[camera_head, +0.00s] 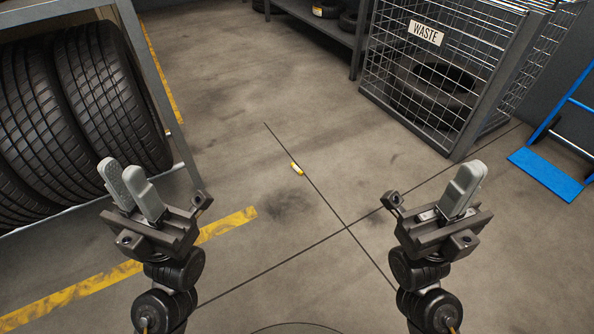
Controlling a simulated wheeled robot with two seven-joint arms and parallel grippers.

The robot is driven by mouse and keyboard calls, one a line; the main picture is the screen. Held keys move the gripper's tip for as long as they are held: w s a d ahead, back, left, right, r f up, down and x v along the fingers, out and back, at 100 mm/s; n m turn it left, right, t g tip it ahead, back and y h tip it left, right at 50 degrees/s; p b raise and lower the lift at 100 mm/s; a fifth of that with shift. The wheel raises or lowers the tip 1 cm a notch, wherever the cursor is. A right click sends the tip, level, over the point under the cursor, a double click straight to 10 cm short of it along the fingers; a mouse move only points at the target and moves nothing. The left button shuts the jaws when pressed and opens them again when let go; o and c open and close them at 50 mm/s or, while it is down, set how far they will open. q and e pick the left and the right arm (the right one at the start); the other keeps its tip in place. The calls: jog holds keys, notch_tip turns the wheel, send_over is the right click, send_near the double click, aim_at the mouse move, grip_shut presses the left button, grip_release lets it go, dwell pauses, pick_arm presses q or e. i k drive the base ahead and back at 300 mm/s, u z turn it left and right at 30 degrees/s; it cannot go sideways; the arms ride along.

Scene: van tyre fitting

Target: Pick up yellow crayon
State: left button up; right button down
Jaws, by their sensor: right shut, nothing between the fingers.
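The yellow crayon (296,169) lies on the concrete floor near the middle of the view, beside a dark floor joint. It is small, with a pale band at one end. My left gripper (121,169) is at the left, raised, with its two grey fingers apart and nothing between them. My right gripper (471,169) is at the right, raised, with its fingers together and empty. Both grippers are well apart from the crayon. Nothing hides the crayon.
A rack (157,87) with large tyres (75,110) stands at the left. A wire waste cage (455,52) holding a tyre (432,88) is at the upper right. A blue hand truck (546,172) stands at the right edge. The floor around the crayon is clear.

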aim_at(292, 165)
jog(key=k, duration=0.6)
jog(key=z, duration=0.6)
jog(key=i, duration=0.95)
jog(key=z, duration=0.4)
jog(key=i, duration=0.9)
jog(key=u, duration=0.9)
jog(key=i, duration=0.8)
jog(key=u, duration=0.6)
